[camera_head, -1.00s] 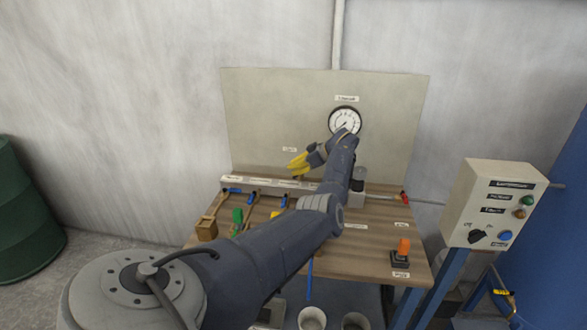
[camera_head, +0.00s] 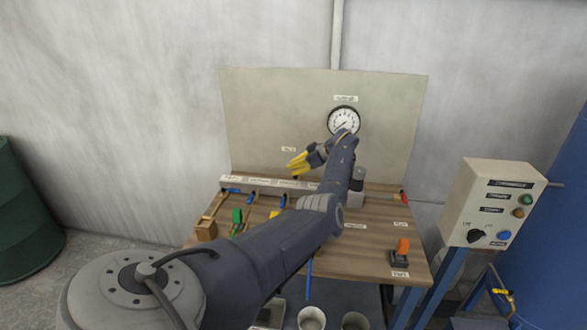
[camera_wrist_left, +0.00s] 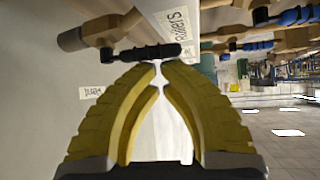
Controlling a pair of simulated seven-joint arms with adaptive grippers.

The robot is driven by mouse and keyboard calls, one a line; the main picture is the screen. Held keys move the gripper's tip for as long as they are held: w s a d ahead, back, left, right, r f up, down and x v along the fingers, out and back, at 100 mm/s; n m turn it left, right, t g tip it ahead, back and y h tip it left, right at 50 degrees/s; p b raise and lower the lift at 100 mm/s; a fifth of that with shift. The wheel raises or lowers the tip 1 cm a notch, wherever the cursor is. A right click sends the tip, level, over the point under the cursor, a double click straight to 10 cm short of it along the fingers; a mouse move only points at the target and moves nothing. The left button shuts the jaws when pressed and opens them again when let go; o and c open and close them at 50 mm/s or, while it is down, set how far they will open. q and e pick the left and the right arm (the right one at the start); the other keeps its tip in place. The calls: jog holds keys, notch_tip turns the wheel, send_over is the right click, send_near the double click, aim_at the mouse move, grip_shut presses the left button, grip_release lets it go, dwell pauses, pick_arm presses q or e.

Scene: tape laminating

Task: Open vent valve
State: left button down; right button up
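The vent valve shows in the left wrist view as a brass body with a dark lever handle (camera_wrist_left: 150,53), close to a small label on the panel. In the head view my left arm and gripper cover the valve, and only its label (camera_head: 289,149) shows. My left gripper (camera_head: 298,163) has yellow fingers and is in front of the panel, below the gauge. In the left wrist view its fingertips (camera_wrist_left: 160,64) nearly meet, right at the dark handle. The handle lies across the tips, not clearly between them; I cannot tell whether they touch. My right gripper is out of view.
A round gauge (camera_head: 343,121) is on the panel (camera_head: 262,105). A manifold (camera_head: 262,183) with several blue-handled valves runs along the back of the bench (camera_head: 350,258). An orange switch (camera_head: 402,246) sits at front right. A control box (camera_head: 492,205) stands to the right.

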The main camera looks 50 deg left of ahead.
pick_arm(q)
jog(key=shift+f, duration=0.1)
jog(key=shift+w+a, duration=0.25)
jog(key=shift+a, duration=0.5)
